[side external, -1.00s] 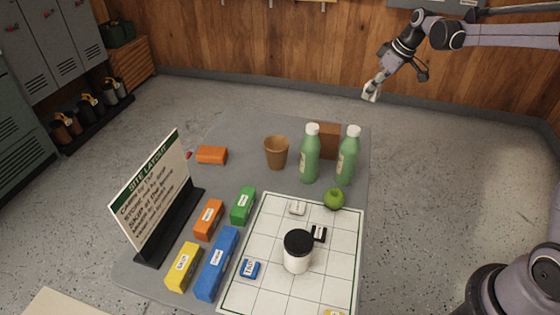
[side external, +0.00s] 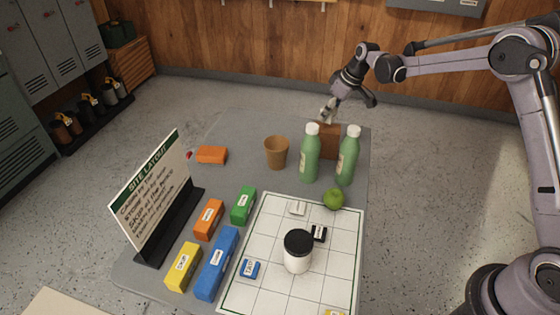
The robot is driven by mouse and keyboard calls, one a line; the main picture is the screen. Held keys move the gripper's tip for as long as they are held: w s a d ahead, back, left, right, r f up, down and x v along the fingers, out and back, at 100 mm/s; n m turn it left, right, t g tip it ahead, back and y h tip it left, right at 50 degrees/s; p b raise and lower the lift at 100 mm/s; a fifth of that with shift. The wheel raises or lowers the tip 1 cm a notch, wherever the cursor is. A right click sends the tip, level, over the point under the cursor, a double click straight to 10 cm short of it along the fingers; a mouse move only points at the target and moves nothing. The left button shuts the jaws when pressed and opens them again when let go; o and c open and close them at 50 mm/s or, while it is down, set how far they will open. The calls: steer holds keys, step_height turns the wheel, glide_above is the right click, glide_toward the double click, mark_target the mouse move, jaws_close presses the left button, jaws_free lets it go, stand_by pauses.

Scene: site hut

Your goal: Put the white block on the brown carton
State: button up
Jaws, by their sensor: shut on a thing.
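My gripper (side external: 329,108) is shut on a small pale thing, which looks like the white block (side external: 326,116). It is held just above or at the top of the brown carton (side external: 329,136); I cannot tell whether they touch. The carton stands at the back right of the grey table, partly hidden behind two green bottles with white caps, the left bottle (side external: 310,155) and the right bottle (side external: 347,158).
A brown cup (side external: 276,153) stands left of the bottles, and a green apple (side external: 334,199) in front. A white grid board (side external: 270,290) bears a black-lidded jar (side external: 298,252) and small tiles. Coloured blocks and a sign (side external: 152,195) stand at left.

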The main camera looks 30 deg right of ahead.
steer(key=shift+f, duration=1.3)
steer(key=shift+f, duration=0.1)
steer(key=o, duration=1.2)
steer(key=v, duration=1.2)
steer(key=s+a+r+m+t, duration=0.1)
steer(key=s+a+r, duration=0.2)
steer(key=s, duration=0.4)
steer(key=s+a+r+m, duration=0.1)
steer(key=s+a+r, duration=0.15)
steer(key=s, duration=0.45)
steer(key=s+a+f+m+t, duration=0.1)
steer(key=s+f, duration=0.1)
steer(key=s, duration=0.6)
steer(key=s+a+f+m+t+h, duration=0.1)
steer(key=s+f, duration=0.1)
steer(key=s, duration=0.6)
steer(key=shift+a+h, duration=0.25)
steer(key=shift+h, duration=0.05)
